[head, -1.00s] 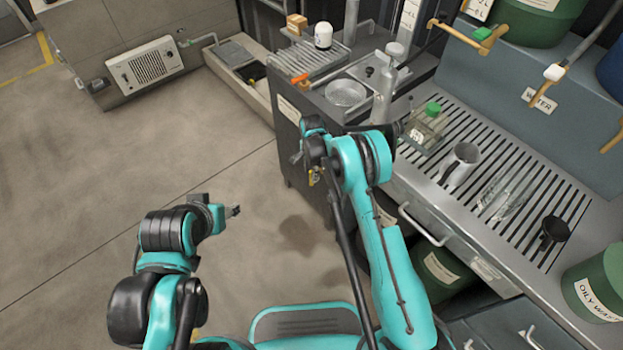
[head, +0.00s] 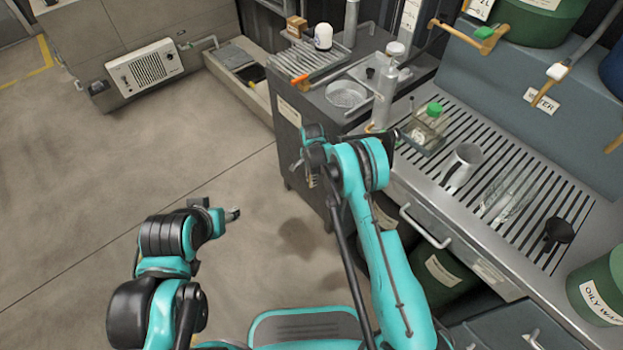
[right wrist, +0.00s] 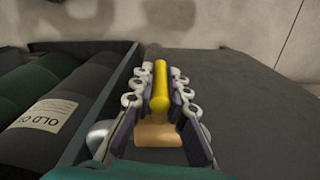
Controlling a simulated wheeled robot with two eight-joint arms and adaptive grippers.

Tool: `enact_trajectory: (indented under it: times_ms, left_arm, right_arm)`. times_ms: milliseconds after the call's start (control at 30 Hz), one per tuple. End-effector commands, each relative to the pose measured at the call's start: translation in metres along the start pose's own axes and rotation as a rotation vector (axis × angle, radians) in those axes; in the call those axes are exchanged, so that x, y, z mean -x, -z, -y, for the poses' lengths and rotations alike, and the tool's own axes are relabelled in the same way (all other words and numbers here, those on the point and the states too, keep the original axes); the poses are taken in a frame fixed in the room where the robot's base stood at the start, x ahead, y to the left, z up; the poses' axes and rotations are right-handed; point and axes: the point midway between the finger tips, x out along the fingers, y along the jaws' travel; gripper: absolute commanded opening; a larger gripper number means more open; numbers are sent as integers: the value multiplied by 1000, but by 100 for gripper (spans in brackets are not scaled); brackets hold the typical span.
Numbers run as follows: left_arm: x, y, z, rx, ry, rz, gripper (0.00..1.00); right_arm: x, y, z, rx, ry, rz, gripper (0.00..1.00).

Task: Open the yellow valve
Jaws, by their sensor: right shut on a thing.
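The yellow valve's handle shows in the right wrist view as a rounded yellow bar (right wrist: 160,88), with a tan block (right wrist: 158,134) at its near end. My right gripper (right wrist: 161,92) is shut on the yellow bar, with one finger along each side of it. In the head view my right gripper (head: 309,178) hangs beside the front of the dark cabinet, and the yellow handle cannot be made out clearly there. My left gripper (head: 232,214) is over open floor at the left, away from the valve; its finger gap is too small to tell.
A green-capped bottle (head: 432,122), a grey mug (head: 462,165) and a black cup (head: 556,232) stand on the slatted bench. A metal bowl (head: 346,94) is on the dark cabinet (head: 290,130). A dark drum labelled old oil (right wrist: 45,113) lies left. Floor at left is clear.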

Motion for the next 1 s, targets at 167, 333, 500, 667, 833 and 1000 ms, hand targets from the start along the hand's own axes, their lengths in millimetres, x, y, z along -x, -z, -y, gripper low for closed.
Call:
enact_trajectory:
  times_ms: [167, 333, 500, 667, 833, 1000]
  left_arm:
    - [0, 0, 0, 0, 0, 0, 48]
    - [0, 0, 0, 0, 0, 0, 48]
    - [0, 0, 0, 0, 0, 0, 48]
    - [0, 0, 0, 0, 0, 0, 48]
    - [0, 0, 0, 0, 0, 0, 48]
    - [0, 0, 0, 0, 0, 0, 48]
  right_arm:
    - [0, 0, 0, -2, 50, 10, 0]
    - [0, 0, 2, -2, 151, 29, 0]
    - [1, 0, 4, -2, 278, 54, 0]
    - [2, -1, 7, -2, 393, 77, 0]
    - [2, -1, 9, -3, 492, 98, 0]
    - [3, -2, 11, -1, 558, 111, 0]
